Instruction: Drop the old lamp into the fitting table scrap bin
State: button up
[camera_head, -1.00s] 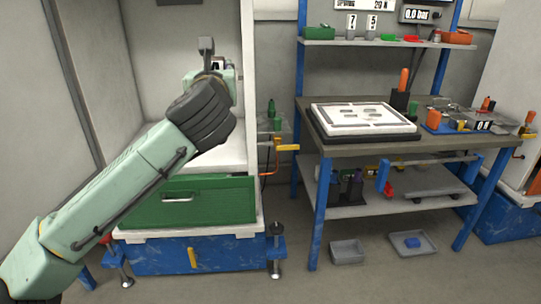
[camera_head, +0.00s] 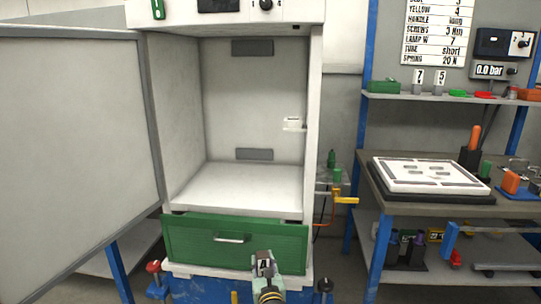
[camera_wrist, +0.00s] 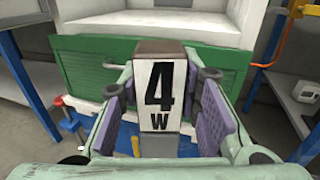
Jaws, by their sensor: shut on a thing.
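My gripper (camera_wrist: 162,100) is shut on the old lamp (camera_wrist: 160,85), a block with a white label reading "4 W" and a dark brown end. The purple finger pads sit on both its sides. In the head view my gripper (camera_head: 266,272) is low at the bottom centre, in front of the green drawer, and the lamp's label (camera_head: 265,264) shows there. The fitting table (camera_head: 385,203) stands at the right.
The white cabinet (camera_head: 235,188) stands open and empty-floored, its door (camera_head: 75,150) swung left. Its green drawer (camera_head: 270,245) looks shut. A yellow-handled valve (camera_head: 345,200) stands between cabinet and fitting table. A white board (camera_head: 430,170) lies on the table.

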jog(key=s+d+f+m+h, duration=0.1)
jog(key=s+d+f, duration=0.2)
jog(key=f, duration=0.3)
jog(key=s+d+f+m+h, duration=0.1)
jog(key=s+d+f+h, duration=0.1)
jog(key=s+d+f, duration=0.2)
notch_tip(320, 180, down, 3)
jog(key=shift+d, duration=1.2)
